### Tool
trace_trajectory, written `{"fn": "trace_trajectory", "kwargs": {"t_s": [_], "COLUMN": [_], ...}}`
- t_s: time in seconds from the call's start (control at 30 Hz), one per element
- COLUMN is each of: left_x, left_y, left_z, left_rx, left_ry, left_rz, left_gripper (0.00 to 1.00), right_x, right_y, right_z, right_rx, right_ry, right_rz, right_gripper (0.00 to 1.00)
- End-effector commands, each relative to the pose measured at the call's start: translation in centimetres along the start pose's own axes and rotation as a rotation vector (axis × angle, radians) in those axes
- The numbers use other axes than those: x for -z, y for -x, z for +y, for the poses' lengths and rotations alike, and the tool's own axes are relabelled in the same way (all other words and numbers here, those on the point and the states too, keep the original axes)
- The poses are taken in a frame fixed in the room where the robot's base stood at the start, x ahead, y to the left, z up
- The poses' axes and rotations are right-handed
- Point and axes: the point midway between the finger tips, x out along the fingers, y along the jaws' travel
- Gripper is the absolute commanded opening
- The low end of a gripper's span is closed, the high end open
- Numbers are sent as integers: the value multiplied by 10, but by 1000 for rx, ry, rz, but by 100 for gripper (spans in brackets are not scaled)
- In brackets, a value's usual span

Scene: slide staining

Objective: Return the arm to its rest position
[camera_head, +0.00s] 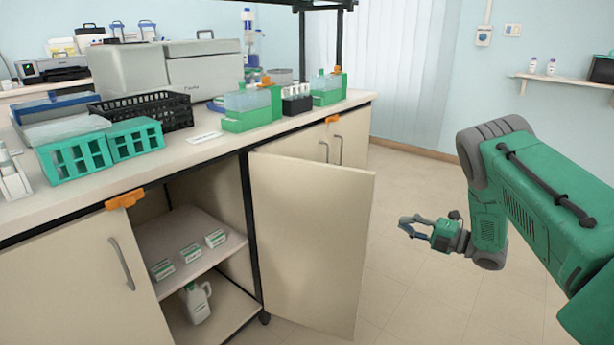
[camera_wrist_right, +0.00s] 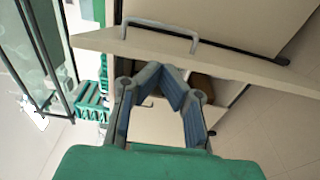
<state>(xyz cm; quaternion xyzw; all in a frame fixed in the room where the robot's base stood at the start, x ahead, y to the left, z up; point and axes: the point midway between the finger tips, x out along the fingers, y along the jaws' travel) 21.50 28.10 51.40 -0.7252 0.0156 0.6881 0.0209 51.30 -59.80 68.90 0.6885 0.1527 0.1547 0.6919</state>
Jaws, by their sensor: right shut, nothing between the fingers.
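My right arm (camera_head: 540,190) comes in from the right in the head view, green and grey. Its gripper (camera_head: 404,226) hangs over the floor, to the right of the open cabinet door (camera_head: 310,240) and apart from it. The right gripper also shows in the right wrist view (camera_wrist_right: 160,70), with its fingertips together and nothing between them. In that view the edge of a door with a handle (camera_wrist_right: 162,30) crosses beyond the fingers. My left gripper is not in view.
The bench (camera_head: 205,152) carries green racks (camera_head: 80,158), a black basket (camera_head: 165,112) and a large grey machine (camera_head: 180,68). The open cabinet holds small boxes on a shelf (camera_head: 165,243) and a white jug (camera_head: 196,303). Open floor (camera_head: 425,290) lies right of the door.

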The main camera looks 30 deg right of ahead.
Motion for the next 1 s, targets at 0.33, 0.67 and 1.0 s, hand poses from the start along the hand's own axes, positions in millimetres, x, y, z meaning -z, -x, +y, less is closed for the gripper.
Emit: {"fn": "trace_trajectory", "kwargs": {"t_s": [0.33,0.67,1.0], "left_x": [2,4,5], "left_y": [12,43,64], "left_z": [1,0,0], "left_rx": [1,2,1], "left_ry": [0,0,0], "left_rz": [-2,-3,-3], "left_gripper": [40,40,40], "right_x": [28,170,319], "right_y": [-33,-53,33], "right_z": [-17,-93,-120], "right_rx": [71,405,745], "right_ry": [-224,-970,-1390], "right_rz": [-110,-540,-1010], "right_gripper": [0,0,0]}}
